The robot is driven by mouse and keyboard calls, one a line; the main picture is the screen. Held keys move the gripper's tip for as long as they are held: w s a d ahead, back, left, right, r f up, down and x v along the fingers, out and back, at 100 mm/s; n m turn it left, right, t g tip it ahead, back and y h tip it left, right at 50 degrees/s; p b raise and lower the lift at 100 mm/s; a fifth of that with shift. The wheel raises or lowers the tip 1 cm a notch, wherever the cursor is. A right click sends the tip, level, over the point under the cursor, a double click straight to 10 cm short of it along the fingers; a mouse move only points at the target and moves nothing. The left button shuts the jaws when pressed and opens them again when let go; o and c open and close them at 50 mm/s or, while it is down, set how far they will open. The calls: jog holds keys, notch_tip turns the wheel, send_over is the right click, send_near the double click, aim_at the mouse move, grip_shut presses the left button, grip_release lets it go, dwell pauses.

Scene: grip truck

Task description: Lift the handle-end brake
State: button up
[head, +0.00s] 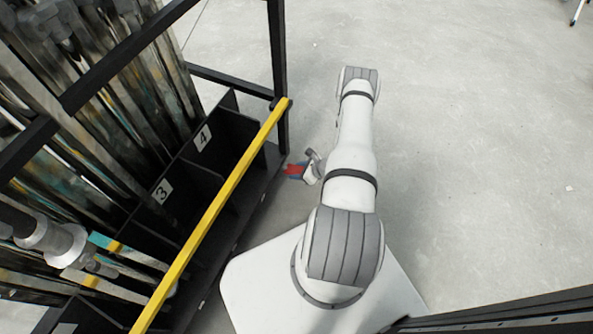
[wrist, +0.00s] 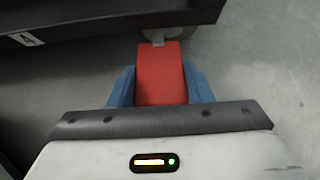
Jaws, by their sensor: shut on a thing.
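The handle-end brake is a red pedal (wrist: 160,72) in the middle of the wrist view, with a grey caster part (wrist: 165,36) at its far end under the truck's dark edge. My gripper (wrist: 160,88) has its blue fingers on both sides of the pedal and is shut on it. In the head view the red pedal (head: 293,169) shows as a small patch beside the truck's lower corner, with my gripper (head: 299,174) at it. Most of the caster is hidden, and I cannot tell the pedal's tilt.
The grip truck's black frame (head: 278,60) and yellow bar (head: 215,210) stand just left of my arm. Its numbered compartments (head: 202,137) hold several long stands and poles. The concrete floor (head: 480,150) to the right is clear, apart from a thin leg (head: 577,12) at the top right.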

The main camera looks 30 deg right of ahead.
jog(key=shift+r, duration=0.1)
jog(key=shift+c, duration=0.2)
jog(key=o, duration=1.4)
jog(key=p+v, duration=0.2)
jog(key=v, duration=0.5)
jog(key=shift+s+d+r, duration=0.25)
